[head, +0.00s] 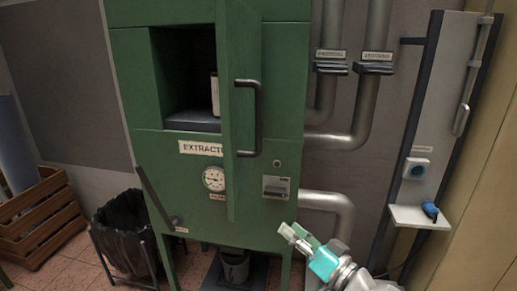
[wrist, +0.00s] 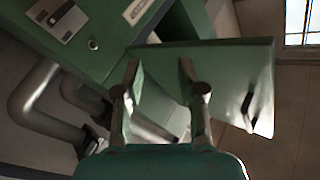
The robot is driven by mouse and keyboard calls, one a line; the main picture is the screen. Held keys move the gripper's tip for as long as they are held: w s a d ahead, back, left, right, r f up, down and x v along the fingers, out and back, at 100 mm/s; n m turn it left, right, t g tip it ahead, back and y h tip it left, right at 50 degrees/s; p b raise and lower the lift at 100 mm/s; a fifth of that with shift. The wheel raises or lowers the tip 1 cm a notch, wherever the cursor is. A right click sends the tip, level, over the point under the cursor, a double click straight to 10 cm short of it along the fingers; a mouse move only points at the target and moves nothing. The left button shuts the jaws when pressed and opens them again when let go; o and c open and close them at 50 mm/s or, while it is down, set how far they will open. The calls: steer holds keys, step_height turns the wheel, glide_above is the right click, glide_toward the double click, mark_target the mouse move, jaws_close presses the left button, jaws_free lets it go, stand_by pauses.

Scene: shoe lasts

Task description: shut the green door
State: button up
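The green door (head: 240,60) stands open on the front of the green cabinet (head: 133,75), swung out toward the head camera. A dark bar handle (head: 261,118) is on its outer face. In the wrist view the door (wrist: 225,75) shows beyond my fingers, with its handle (wrist: 248,103) at the right. The opening (head: 180,65) is dark inside, with a pale object and a grey ledge partly hidden by the door. My gripper (head: 298,237) is below and right of the door, apart from the handle. In the wrist view its fingers (wrist: 160,68) are spread with nothing held between them.
Metal pipes (head: 365,110) run up the wall right of the cabinet. A grey wall panel with a small shelf (head: 418,217) stands farther right. A black bin (head: 122,232) and wooden crates (head: 40,218) are at the left. A lever (head: 157,195) sticks out at the cabinet's lower left.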

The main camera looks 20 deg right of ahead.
step_height(320, 180, up, 15)
steer(key=n+g+y, duration=0.2)
steer(key=n+y, duration=0.3)
steer(key=n, duration=0.1)
step_height(320, 180, up, 13)
steer(key=n+g+y, duration=0.2)
steer(key=n+g, duration=0.3)
steer(key=n, duration=0.2)
glide_above(258, 147)
steer(key=shift+w+d+f, duration=0.15)
steer(key=shift+w+f, duration=0.05)
steer(key=shift+w, duration=0.15)
jaws_close()
